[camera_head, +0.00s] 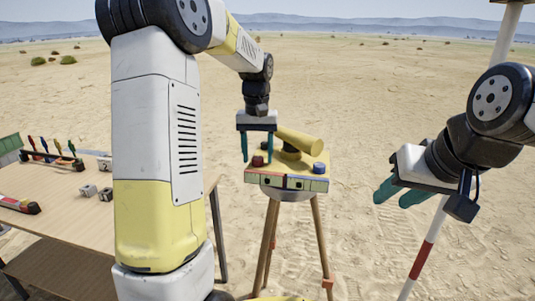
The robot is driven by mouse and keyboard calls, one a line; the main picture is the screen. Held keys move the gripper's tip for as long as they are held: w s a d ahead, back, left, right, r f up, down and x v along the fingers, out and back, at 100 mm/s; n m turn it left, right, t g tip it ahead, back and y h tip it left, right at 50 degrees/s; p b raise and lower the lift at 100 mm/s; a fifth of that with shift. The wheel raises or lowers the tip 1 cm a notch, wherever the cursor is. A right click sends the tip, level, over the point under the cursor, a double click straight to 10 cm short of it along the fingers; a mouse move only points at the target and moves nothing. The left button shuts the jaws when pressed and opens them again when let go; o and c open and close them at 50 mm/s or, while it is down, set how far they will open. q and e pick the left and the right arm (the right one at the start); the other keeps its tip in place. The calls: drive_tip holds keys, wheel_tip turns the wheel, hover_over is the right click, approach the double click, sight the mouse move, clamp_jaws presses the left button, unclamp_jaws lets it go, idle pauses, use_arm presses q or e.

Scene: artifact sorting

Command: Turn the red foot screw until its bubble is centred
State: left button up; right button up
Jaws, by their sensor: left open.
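The levelling instrument is a yellow plate (262,172) on a wooden tripod (271,235), with a yellow telescope tube (300,140) on top. The red foot screw (258,161) is a dark red knob at the plate's left. A blue screw (319,168) sits at its right. Bubble vials (291,183) show along the front edge, too small to read the bubbles. My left gripper (256,158) points down with its teal fingers apart, just above and around the red screw; contact cannot be told. My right gripper (396,198) hangs to the right, away from the instrument, fingers apart and empty.
A wooden table (60,205) at left holds several small tools and grey blocks (88,190). A red-and-white pole (423,250) stands at right near my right gripper. My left arm covers the left centre. Open sand lies behind.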

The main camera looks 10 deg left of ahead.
use_arm(q)
clamp_jaws()
drive_tip(key=shift+m, duration=0.3)
drive_tip(key=m, duration=0.3)
drive_tip(key=shift+m, duration=2)
unclamp_jaws()
